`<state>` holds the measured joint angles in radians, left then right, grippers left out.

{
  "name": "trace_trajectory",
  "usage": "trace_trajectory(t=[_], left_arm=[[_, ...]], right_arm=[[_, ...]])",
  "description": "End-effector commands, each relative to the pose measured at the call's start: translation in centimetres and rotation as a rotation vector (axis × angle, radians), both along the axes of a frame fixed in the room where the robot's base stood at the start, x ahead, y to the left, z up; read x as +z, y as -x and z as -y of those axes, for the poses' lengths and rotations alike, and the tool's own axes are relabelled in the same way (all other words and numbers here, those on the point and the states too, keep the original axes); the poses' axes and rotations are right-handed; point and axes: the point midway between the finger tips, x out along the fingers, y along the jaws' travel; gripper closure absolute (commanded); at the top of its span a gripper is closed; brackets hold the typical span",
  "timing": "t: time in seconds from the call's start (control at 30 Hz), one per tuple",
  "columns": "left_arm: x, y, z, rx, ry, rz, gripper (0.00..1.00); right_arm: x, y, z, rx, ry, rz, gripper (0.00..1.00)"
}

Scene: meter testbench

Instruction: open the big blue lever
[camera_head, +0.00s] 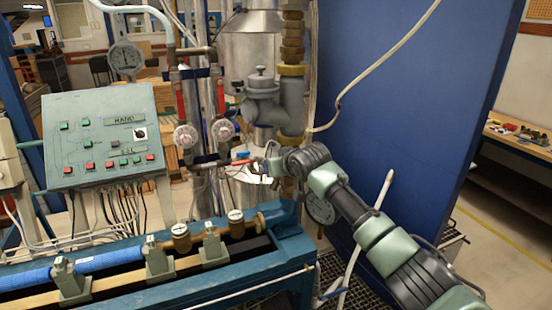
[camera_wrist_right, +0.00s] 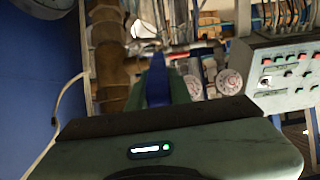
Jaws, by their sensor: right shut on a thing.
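The big blue lever (camera_wrist_right: 157,85) shows in the right wrist view as a blue bar between the two green fingers of my right gripper (camera_wrist_right: 158,98). The fingers are shut on it, one on each side. In the head view my right gripper (camera_head: 264,166) reaches in from the lower right to the pipework, in front of the brass-fitted vertical pipe. The gripper and wrist mostly hide the lever there. My left gripper is in neither view.
A small blue handle (camera_head: 242,155) and a red handle (camera_head: 236,163) lie just left of my right gripper. A grey valve body (camera_head: 262,100) stands above. A round gauge (camera_head: 320,207) hangs below my wrist. A green control box (camera_head: 105,137) stands left; a blue panel (camera_head: 420,90) is behind my arm.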

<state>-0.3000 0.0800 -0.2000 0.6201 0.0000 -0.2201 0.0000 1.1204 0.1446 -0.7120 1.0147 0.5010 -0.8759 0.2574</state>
Motion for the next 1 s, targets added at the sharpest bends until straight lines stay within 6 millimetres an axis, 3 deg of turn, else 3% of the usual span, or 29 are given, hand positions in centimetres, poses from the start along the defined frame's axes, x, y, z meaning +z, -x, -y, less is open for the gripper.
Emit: trace_trajectory(t=[0.03,0.23,0.77,0.8,0.87,1.0], left_arm=[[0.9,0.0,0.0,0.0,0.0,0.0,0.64],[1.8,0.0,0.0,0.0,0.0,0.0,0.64],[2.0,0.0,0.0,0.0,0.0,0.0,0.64],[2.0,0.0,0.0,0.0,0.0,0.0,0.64],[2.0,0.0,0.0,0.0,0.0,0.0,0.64],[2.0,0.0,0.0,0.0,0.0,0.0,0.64]], right_arm=[[0.6,-0.1,-0.1,-0.001,0.006,-0.02,1.0],[0.7,-0.4,-0.2,0.0,0.021,-0.069,1.0],[0.7,-0.5,-0.2,-0.001,0.028,-0.088,1.0],[0.7,-0.5,-0.2,-0.001,0.028,-0.088,0.74],[0.7,-0.5,-0.2,0.0,0.028,-0.087,0.58],[0.7,-0.5,-0.2,0.0,0.028,-0.087,0.58]])
